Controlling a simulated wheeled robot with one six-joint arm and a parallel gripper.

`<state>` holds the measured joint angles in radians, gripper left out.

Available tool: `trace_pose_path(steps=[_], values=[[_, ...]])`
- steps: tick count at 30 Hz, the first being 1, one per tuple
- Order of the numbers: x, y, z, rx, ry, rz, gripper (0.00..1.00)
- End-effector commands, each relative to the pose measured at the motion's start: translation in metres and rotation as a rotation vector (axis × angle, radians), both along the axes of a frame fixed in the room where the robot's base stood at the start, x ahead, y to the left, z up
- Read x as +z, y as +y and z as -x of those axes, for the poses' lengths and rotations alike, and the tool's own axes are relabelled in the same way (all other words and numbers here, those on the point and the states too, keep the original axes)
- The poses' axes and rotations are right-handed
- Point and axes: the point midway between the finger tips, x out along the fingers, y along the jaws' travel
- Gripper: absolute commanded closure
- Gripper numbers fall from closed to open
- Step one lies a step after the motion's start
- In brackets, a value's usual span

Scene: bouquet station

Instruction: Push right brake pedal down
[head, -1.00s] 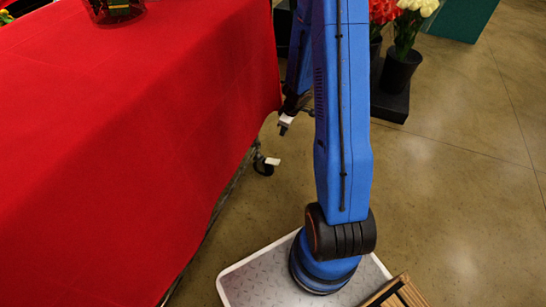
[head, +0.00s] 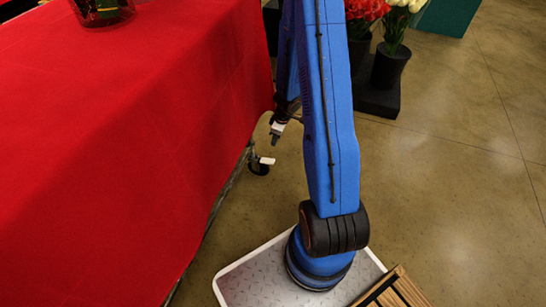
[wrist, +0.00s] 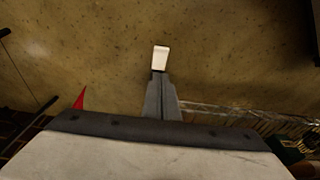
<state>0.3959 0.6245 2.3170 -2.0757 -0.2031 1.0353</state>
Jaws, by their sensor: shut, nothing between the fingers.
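The brake pedal (head: 266,161) is a small white tab on the black caster (head: 257,167) under the right edge of the red-covered table. In the head view my gripper (head: 275,142) points down above the pedal, with a small gap showing between them. The gripper's fingers are shut and empty. In the wrist view the white pedal (wrist: 161,56) appears just past the tips of the shut grey fingers (wrist: 159,76). That view does not show whether they touch. Most of the table's underside is hidden by the cloth.
The red tablecloth (head: 130,150) hangs close at the left of my arm. Black flower buckets (head: 390,65) stand on a dark base behind it. A wooden slatted thing (head: 397,290) is at the lower right. The floor at the right is clear.

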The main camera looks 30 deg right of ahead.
Motion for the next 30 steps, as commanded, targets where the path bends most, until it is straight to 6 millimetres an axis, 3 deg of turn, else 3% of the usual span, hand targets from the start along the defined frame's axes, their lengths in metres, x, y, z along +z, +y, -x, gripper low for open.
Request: trace_pose_path(steps=[30], values=[[-0.088, 0.01, -0.012, -0.002, 0.002, 0.0, 1.0]])
